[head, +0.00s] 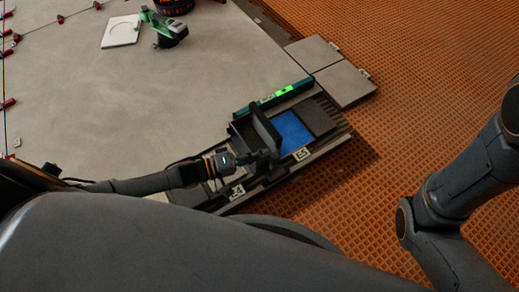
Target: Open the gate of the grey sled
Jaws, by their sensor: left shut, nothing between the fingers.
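The grey sled (327,133) lies at the edge of the pale tiled floor, with dark ribbed parts, a blue panel (293,133) and marker tags on its near side. A dark upright plate (262,128), which may be the gate, stands across the sled left of the blue panel. My left gripper (268,158) is shut at the near side of this plate. I cannot tell whether it touches the plate. My right arm comes in at the right edge; its gripper is out of view.
A teal level with a bright green display (284,91) lies along the sled's far side. Grey tiles (343,83) lie on the orange grid floor (420,75). A green tool (165,28) and a white square plate (121,31) are at the back. Red clips line the left.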

